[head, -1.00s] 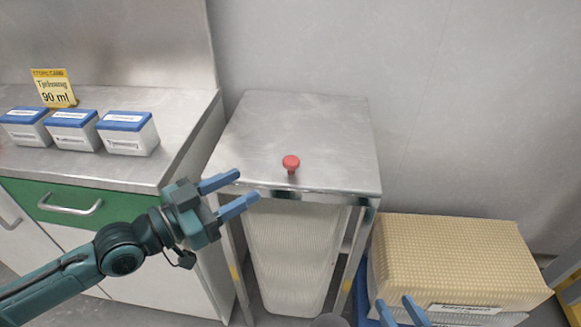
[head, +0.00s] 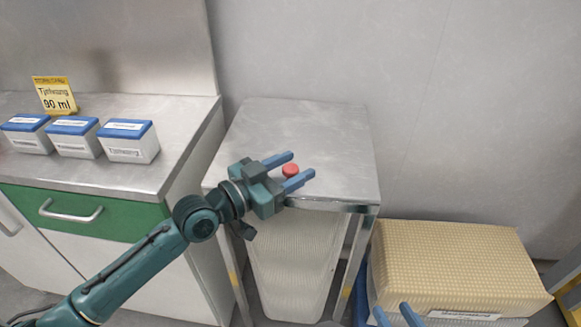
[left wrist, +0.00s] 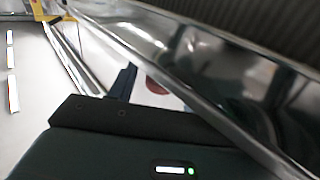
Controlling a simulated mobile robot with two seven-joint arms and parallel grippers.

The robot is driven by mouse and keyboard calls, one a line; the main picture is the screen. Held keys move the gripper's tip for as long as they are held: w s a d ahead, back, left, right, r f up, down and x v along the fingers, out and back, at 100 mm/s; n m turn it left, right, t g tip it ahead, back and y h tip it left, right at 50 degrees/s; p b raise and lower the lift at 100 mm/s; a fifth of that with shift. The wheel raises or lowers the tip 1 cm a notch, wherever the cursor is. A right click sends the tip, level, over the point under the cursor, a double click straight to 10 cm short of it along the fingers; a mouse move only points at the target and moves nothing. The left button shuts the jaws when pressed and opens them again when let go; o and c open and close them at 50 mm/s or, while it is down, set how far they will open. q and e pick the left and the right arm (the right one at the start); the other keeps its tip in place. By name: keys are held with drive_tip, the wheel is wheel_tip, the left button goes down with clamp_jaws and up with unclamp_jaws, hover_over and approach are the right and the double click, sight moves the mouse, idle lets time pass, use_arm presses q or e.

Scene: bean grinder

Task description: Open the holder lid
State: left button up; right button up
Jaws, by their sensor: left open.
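A steel holder has a flat metal lid (head: 335,150) lying level on top, with a small red knob (head: 291,170) near its front edge. The lid looks closed. My left gripper (head: 302,164) is open, its two blue fingers on either side of the knob in the head view; I cannot tell whether they touch it. In the left wrist view a blurred red patch (left wrist: 157,86), probably the knob, shows beside a dark finger (left wrist: 123,82). My right gripper (head: 396,314) shows only two spread blue fingers at the bottom edge, apart from the holder.
A counter (head: 110,178) with several blue-lidded boxes (head: 128,142) and a yellow sign (head: 54,95) stands left. A cream ribbed crate (head: 455,262) sits right of the holder. A ribbed white bin (head: 292,265) is under the lid. The wall is behind.

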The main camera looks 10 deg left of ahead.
use_arm(q)
clamp_jaws()
idle(0.4)
